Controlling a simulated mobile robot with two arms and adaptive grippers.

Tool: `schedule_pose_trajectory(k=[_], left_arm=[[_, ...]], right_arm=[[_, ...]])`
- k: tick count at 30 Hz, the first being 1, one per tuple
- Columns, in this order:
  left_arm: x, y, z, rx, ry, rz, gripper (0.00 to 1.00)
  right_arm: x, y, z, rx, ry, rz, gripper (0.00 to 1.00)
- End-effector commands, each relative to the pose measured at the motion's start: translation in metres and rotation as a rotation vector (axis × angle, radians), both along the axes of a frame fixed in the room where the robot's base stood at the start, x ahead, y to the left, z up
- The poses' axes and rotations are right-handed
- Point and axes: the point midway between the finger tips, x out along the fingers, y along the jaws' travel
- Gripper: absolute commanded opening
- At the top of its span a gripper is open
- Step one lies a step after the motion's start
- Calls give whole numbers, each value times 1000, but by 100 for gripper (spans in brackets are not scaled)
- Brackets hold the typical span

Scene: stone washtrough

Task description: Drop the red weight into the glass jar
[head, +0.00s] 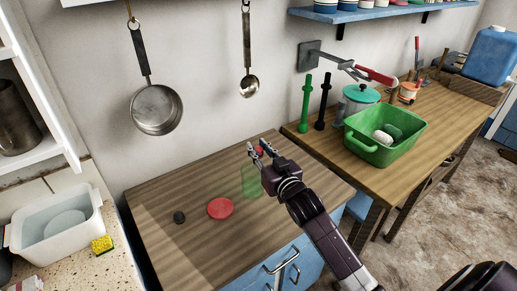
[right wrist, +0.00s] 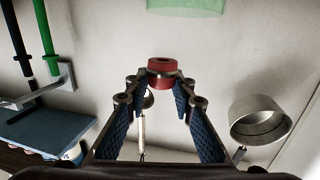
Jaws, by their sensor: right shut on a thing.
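The red weight (head: 259,149) is a small ring-shaped piece, held between the fingertips of my right gripper (head: 262,151). In the right wrist view the weight (right wrist: 162,74) sits at the very tips of the two fingers. The glass jar (head: 250,182) is a greenish see-through cylinder standing upright on the wooden counter. My right gripper is at the jar's top end, with the weight close to the rim. In the right wrist view part of the jar (right wrist: 185,6) shows at the top edge, apart from the weight. My left gripper is out of view.
A flat red disc (head: 220,208) and a small dark piece (head: 179,217) lie left of the jar on the counter (head: 165,195). A green basin (head: 385,135) stands on the right table. A pan (head: 156,109) and a ladle (head: 249,85) hang on the wall.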

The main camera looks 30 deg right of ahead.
Motion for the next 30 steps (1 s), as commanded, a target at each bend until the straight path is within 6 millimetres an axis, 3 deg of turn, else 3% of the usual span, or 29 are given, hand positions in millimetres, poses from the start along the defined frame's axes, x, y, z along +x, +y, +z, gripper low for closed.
schedule_pose_trajectory(k=[10, 11, 16, 25, 30], left_arm=[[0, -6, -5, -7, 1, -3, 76], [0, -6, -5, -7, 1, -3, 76], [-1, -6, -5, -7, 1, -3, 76], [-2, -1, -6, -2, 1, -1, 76], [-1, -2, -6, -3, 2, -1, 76]], right_arm=[[0, 0, -4, 0, -2, 0, 0], [0, 0, -4, 0, -2, 0, 25], [0, 0, -4, 0, -2, 0, 43], [-1, 0, -5, 0, 0, 0, 43], [-15, 1, -5, 0, 0, 0, 43]])
